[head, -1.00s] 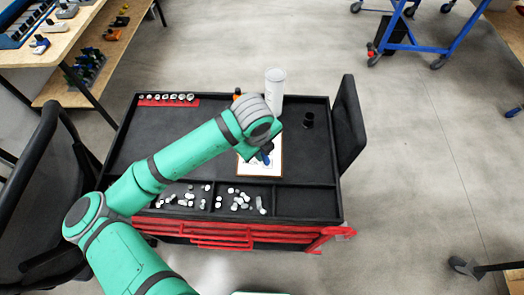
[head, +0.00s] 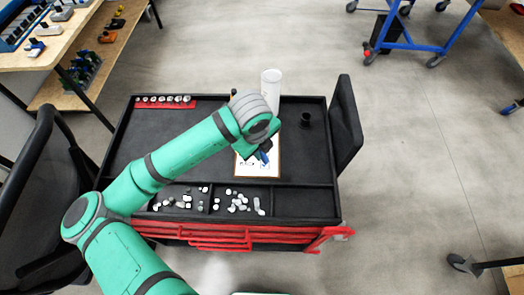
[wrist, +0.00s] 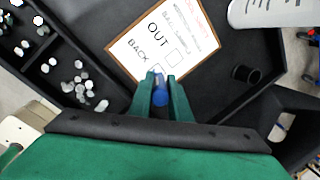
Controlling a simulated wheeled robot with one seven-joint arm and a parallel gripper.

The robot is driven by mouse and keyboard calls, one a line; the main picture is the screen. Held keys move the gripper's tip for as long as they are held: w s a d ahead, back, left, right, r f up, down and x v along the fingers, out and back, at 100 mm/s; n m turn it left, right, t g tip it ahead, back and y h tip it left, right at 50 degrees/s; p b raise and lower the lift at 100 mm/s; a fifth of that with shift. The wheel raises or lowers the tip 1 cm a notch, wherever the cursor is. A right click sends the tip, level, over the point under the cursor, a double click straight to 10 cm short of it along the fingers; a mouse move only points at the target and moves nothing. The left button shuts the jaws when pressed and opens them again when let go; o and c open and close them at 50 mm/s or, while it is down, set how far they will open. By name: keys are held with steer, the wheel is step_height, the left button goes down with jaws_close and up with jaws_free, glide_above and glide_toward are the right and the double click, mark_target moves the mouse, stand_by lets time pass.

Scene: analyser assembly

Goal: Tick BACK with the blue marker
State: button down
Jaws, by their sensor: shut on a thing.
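My gripper (wrist: 161,82) is shut on the blue marker (wrist: 159,96), which sits between its green fingers. In the head view the marker (head: 264,156) hangs from the gripper over the white board (head: 272,170). In the wrist view the wood-framed board (wrist: 200,27) carries the words OUT and BACK, each with a square box. The BACK box (wrist: 154,70) is just beyond the fingertips and partly hidden by them. The OUT box (wrist: 175,58) looks empty. I cannot tell whether the marker's tip touches the board or whether the BACK box holds a mark.
The board lies on a black cart top (head: 135,150). A white cylinder (head: 271,88) stands behind it and a small black cup (head: 306,119) to its right. Front compartments hold several small pale pieces (head: 238,203). A red rack (head: 165,102) is at the back left.

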steer(key=shift+s+a+r, duration=0.1)
steer(key=shift+a+r, duration=0.1)
steer(key=shift+r, duration=0.3)
steer(key=shift+a+r, duration=0.15)
steer(key=shift+r, duration=0.3)
steer(key=shift+w+d+v, duration=0.15)
steer(key=shift+v, duration=0.75)
steer(key=shift+w+d+v, duration=0.1)
steer(key=shift+w+v, duration=0.1)
steer(key=shift+v, duration=0.7)
steer(key=shift+r, duration=0.25)
steer(key=shift+w, duration=0.1)
